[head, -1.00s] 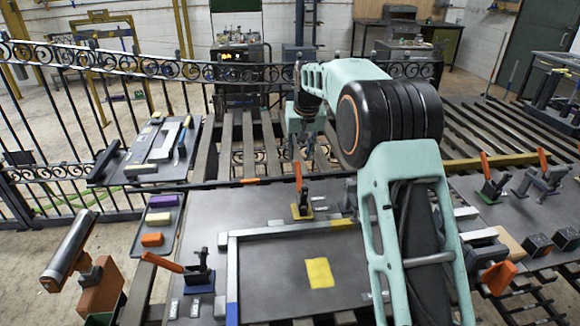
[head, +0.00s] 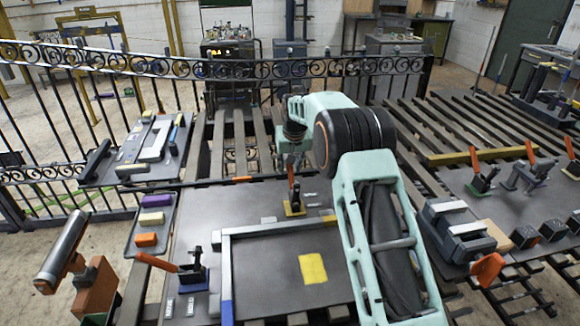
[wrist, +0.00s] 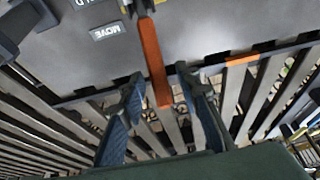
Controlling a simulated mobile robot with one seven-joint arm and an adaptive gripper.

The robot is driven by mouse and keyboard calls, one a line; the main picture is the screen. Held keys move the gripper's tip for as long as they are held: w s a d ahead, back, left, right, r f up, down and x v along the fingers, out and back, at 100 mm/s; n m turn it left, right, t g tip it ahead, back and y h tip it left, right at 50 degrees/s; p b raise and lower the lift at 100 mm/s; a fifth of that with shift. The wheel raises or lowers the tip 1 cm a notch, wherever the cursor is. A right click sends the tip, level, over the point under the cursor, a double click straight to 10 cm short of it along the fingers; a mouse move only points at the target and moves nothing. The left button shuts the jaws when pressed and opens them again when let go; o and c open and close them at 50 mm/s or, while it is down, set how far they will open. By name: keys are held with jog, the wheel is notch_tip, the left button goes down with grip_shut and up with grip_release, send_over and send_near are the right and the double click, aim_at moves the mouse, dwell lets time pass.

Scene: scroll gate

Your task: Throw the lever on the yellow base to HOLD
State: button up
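The lever with the yellow base (head: 294,209) stands at the far edge of the dark panel in the head view. Its orange handle (head: 291,174) points up. In the wrist view the orange handle (wrist: 152,58) reaches down between the two fingers of my gripper (wrist: 160,76). The gripper is open, with visible gaps between the handle and both fingers. A MOVE label (wrist: 111,30) and part of a second label (wrist: 88,3), apparently HOLD, lie left of the handle, upside down.
A second orange-handled lever on a blue base (head: 194,278) stands at the panel's front left. More orange levers (head: 480,175) stand on the right table. A grey rail (head: 265,229) and yellow square (head: 313,269) lie on the panel. A scrollwork fence (head: 180,68) runs behind.

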grip_shut()
